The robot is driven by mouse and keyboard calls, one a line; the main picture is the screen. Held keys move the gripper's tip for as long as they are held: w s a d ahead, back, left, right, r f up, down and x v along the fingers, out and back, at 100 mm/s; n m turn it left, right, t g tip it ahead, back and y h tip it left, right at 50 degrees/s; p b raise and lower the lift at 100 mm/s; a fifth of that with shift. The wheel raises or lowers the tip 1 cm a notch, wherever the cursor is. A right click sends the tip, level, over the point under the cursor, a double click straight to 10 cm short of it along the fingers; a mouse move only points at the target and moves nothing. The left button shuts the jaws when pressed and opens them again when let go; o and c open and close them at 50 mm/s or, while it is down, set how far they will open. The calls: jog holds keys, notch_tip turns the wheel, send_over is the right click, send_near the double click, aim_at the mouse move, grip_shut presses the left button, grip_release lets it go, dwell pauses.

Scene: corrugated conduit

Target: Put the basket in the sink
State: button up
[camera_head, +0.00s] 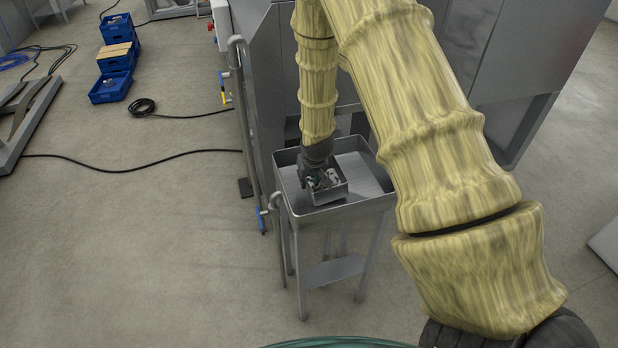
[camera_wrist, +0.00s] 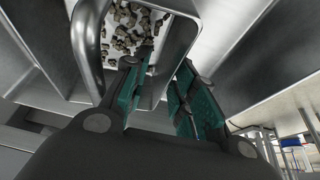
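The sink (camera_head: 372,178) is a grey metal basin on legs, near the middle of the head view. The small grey basket (camera_head: 338,194) is inside its rim, at the near left part; I cannot tell whether it rests fully on the bottom. The basket also shows in the wrist view (camera_wrist: 172,48), with many small metal pieces in it. My gripper (camera_head: 318,180) reaches down at the basket's left side. In the wrist view its green-padded fingers (camera_wrist: 165,72) stand apart, beside the basket's wall, with a gap visible between them. Contact is unclear.
A large grey metal cabinet (camera_head: 262,60) stands behind the sink. Blue crates (camera_head: 112,85) and black hoses lie far left. The floor left of the sink is mostly clear.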

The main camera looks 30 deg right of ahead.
jog(key=shift+r, duration=0.5)
jog(key=b+v, duration=0.2)
jog(key=v, duration=1)
jog(key=shift+b, duration=0.35)
jog(key=shift+f, duration=0.1)
